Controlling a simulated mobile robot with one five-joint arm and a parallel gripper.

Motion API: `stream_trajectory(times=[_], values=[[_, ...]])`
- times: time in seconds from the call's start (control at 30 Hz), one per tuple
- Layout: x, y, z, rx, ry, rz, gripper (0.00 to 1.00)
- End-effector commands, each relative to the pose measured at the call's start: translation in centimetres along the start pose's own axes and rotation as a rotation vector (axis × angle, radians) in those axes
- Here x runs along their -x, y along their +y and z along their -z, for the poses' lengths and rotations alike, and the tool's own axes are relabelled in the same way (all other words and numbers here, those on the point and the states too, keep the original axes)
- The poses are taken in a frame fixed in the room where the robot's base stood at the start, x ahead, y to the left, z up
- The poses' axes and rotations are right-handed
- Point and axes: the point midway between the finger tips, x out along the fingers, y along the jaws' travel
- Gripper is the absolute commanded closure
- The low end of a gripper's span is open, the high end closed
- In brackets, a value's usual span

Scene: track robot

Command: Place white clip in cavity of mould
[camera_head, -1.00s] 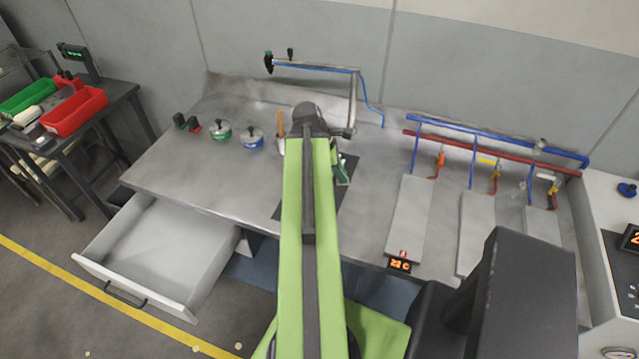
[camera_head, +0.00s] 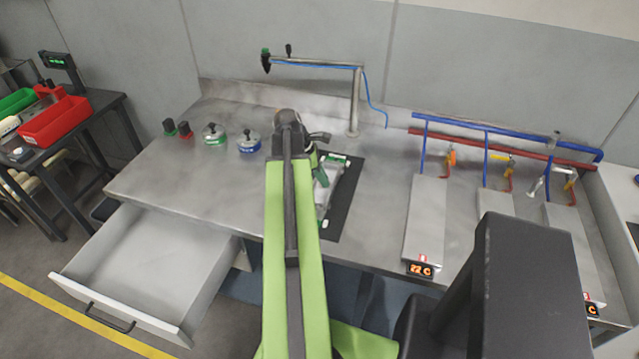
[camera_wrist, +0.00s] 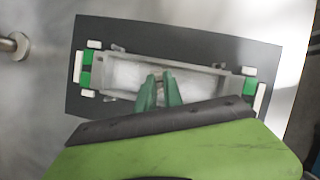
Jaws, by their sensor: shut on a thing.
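The mould (camera_wrist: 198,76) is a long grey open tray with a pale cavity, green blocks and small white pieces at its ends. It lies on a black mat (camera_wrist: 150,34); the mould also shows in the head view (camera_head: 331,186), partly hidden by my arm. My gripper (camera_wrist: 160,77) has two green fingers close together over the middle of the cavity. They are shut on a small whitish thing, seemingly the white clip, mostly hidden between them. I cannot tell whether it touches the cavity floor.
A green pot (camera_head: 214,135) and a blue pot (camera_head: 248,142) stand towards the back. A bent pipe stand (camera_head: 354,100) rises behind. Grey plates (camera_head: 426,220) lie right. An open drawer (camera_head: 150,265) juts out at front left.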

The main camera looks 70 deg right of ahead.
Motion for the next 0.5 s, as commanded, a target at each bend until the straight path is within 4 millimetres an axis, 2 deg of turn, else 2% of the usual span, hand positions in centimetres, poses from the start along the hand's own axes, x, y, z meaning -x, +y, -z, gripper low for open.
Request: stream_trajectory(times=[0.03,0.2,0.37,0.4,0.5], values=[[-0.93,-0.03,0.47,0.001,0.000,0.000,1.00],[-0.34,-0.01,0.60,0.006,0.000,-0.003,1.00],[-0.69,-0.01,0.84,0.008,0.000,-0.003,1.00],[-0.70,-0.01,0.84,0.008,0.000,-0.003,0.88],[-0.59,-0.01,0.79,0.007,0.000,-0.003,0.74]])
